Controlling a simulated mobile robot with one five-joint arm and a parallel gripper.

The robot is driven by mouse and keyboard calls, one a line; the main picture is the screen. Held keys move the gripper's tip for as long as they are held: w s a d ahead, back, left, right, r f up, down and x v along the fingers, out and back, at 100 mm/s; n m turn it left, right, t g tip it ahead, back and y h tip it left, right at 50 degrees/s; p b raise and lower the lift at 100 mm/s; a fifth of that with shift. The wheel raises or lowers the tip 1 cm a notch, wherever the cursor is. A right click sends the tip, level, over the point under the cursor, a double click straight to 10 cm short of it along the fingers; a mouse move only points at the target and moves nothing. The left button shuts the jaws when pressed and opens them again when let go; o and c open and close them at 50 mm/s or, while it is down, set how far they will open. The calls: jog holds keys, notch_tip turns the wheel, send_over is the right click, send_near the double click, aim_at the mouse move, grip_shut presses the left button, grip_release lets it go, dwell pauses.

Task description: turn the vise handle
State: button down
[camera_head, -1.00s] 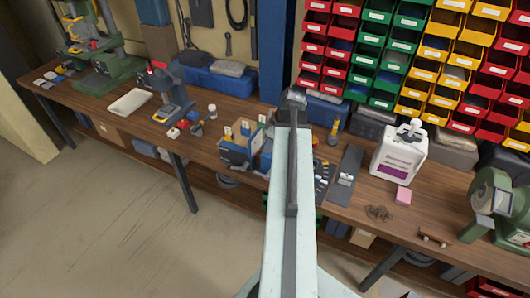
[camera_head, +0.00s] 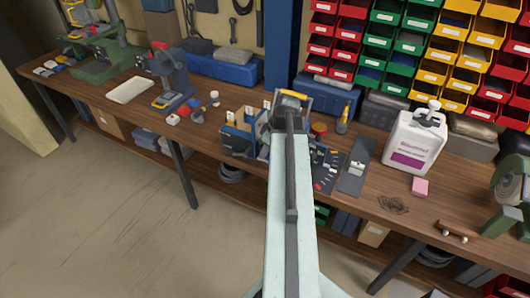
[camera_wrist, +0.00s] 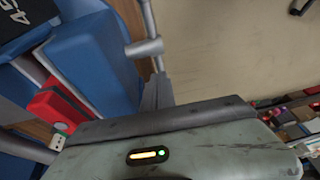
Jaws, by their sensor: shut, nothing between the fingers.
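In the wrist view, a blue vise body (camera_wrist: 95,55) fills the upper left. A bare metal vise handle (camera_wrist: 146,47) with a thick rounded end crosses beside it. My gripper (camera_wrist: 157,88) is shut and empty. Its grey fingers point up in the picture, just below the handle's end; I cannot tell whether they touch. In the head view, my arm runs up the middle, and its end covers the area where the vise would be, so the handle is not clearly visible there.
On the wooden bench, a blue box (camera_head: 237,142) stands left of my arm and a white bottle (camera_head: 415,142) to the right. A dark tool panel (camera_head: 325,168) and a pink block (camera_head: 420,186) lie nearby. Coloured bins (camera_head: 410,42) rise behind. Open floor lies in front.

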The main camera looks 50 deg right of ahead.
jog(key=shift+w+a+f+b, duration=0.1)
jog(key=shift+w+f+b, duration=0.15)
jog(key=shift+f+b, duration=0.15)
dwell(0.5)
jog(key=shift+w+a+f+b, duration=0.1)
jog(key=shift+w+f+b, duration=0.4)
jog(key=shift+f+b, duration=0.35)
jog(key=shift+r, duration=0.1)
